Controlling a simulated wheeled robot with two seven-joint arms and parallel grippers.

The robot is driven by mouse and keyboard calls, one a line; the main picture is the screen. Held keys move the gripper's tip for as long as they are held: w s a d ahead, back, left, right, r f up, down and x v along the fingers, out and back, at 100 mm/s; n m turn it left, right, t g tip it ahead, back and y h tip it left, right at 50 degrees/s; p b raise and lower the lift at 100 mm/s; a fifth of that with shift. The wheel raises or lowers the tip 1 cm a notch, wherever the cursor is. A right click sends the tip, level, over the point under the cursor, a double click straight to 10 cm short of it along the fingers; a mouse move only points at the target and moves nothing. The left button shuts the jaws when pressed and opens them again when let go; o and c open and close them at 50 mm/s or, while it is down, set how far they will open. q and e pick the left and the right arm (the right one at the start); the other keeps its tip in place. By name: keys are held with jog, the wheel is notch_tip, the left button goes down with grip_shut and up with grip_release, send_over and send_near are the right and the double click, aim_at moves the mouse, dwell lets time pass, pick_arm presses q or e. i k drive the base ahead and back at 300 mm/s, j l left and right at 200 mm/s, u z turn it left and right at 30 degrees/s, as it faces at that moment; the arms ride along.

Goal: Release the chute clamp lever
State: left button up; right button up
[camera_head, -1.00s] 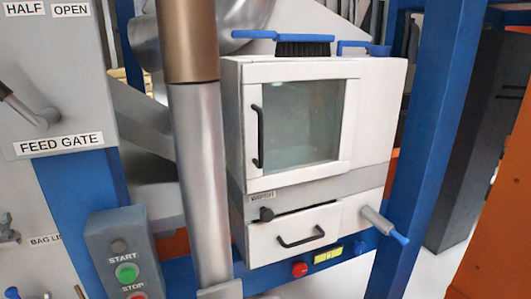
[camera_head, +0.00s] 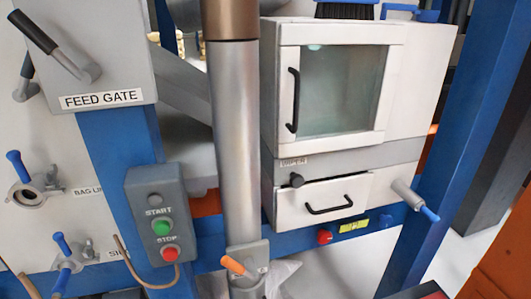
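A lever with an orange handle (camera_head: 236,266) sits on a grey clamp bracket (camera_head: 250,253) at the lower end of the vertical silver chute pipe (camera_head: 236,140). The handle tilts up to the left, across the front of the pipe. Pale translucent material, perhaps a bag, shows just right of and below the clamp; its lower part is cut off by the frame. I cannot make out either gripper in the head view.
A grey START/STOP box (camera_head: 160,225) with a cable stands left of the pipe. A white windowed cabinet (camera_head: 400,90) with a drawer (camera_head: 325,203) stands to the right. Blue-handled levers (camera_head: 62,244) and the FEED GATE panel (camera_head: 110,60) are at left. A blue post (camera_head: 460,130) rises at right.

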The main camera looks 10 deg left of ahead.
aim_at(25, 91)
jog(key=u, duration=1.4)
jog(key=i+z, duration=0.1)
jog(key=i+j, duration=0.05)
